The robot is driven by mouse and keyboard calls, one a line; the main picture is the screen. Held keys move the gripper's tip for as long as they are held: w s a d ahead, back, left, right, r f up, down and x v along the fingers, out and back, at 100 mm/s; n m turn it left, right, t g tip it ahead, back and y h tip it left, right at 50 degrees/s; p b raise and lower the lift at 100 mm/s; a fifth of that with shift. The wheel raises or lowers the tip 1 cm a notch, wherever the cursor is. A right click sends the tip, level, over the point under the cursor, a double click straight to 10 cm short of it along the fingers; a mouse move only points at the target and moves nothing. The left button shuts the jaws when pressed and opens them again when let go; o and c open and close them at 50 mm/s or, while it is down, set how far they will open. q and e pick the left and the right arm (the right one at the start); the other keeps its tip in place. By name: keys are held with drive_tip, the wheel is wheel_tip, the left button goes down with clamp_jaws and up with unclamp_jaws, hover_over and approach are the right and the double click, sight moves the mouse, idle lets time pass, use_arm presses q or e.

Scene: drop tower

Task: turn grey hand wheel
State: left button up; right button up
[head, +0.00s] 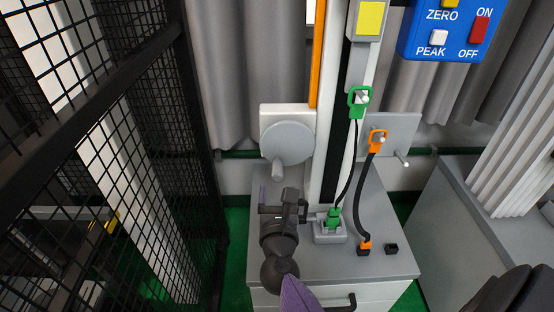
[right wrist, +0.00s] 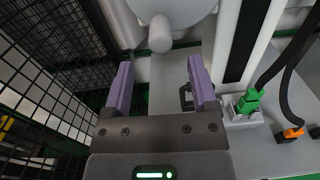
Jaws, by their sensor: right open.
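The grey hand wheel (head: 289,141) is a round disc on a white block left of the column. Its peg handle (head: 277,169) sticks out at the lower left of the disc. In the right wrist view the handle (right wrist: 160,36) shows at the top, with part of the wheel (right wrist: 185,7) behind it. My right gripper (head: 282,196) is below the wheel in the head view. In the wrist view its purple fingers (right wrist: 160,82) are apart and empty, and the handle lies beyond their tips, between their lines. My left gripper is not seen.
A black mesh fence (head: 165,150) stands close on the left. Right of the wheel are the column (head: 325,150), a green plug (head: 333,218) and an orange plug (head: 365,246) with black cables. A blue button panel (head: 450,35) is at upper right.

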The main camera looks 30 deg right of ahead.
sight(278, 169)
drive_tip(key=b+x, duration=0.1)
drive_tip(key=x, duration=0.7)
drive_tip(key=shift+c, duration=0.2)
drive_tip(key=shift+s, duration=0.1)
clamp_jaws()
